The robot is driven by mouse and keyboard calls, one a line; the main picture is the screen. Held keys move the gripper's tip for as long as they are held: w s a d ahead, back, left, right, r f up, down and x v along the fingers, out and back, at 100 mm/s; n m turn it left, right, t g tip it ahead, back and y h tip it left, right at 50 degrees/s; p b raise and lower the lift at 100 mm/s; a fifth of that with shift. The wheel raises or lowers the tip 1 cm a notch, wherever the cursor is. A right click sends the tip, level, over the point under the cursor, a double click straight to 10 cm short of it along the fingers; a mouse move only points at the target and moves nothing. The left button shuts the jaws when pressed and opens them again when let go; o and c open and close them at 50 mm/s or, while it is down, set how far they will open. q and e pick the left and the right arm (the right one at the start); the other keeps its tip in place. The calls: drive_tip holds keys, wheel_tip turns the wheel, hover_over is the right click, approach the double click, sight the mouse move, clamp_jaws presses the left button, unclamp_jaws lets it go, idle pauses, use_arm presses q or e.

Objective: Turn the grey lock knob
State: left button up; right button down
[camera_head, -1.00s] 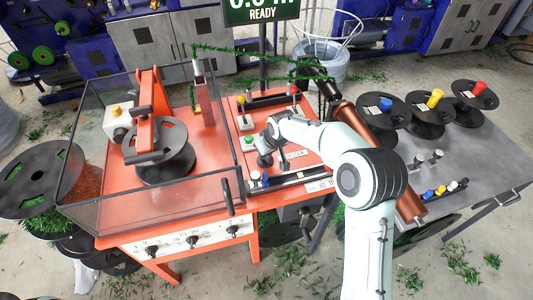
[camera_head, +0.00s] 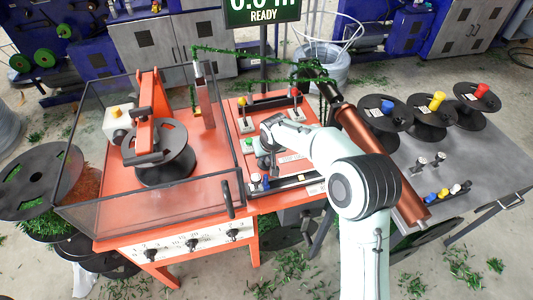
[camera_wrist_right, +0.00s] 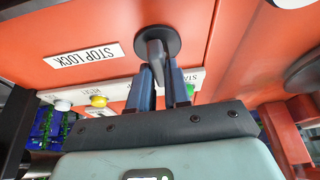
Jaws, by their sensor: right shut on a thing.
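The grey lock knob (camera_wrist_right: 152,56) is a grey lever on a dark round base on the orange panel, beside a STOP LOCK label (camera_wrist_right: 85,55) in the right wrist view. My right gripper (camera_wrist_right: 160,80) has its two dark blue fingers on either side of the lever and is shut on it. The lower part of the lever is hidden between the fingers. In the head view my right gripper (camera_head: 273,170) is over the orange control panel (camera_head: 297,152), and the knob is too small to tell there. My left gripper is not in view.
A clear-walled box (camera_head: 90,205) with a reel stands left of the panel. A copper-brown cylinder (camera_head: 375,150) lies at an angle right of my arm. Several black spools (camera_head: 428,125) stand on the grey table. A sign (camera_head: 262,12) reads READY.

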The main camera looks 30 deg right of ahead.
drive_tip(key=c, duration=1.1)
unclamp_jaws()
drive_tip(key=v, duration=1.3)
drive_tip(key=shift+r+p, duration=0.25)
drive_tip(key=shift+p, duration=0.05)
drive_tip(key=shift+s+f, duration=0.1)
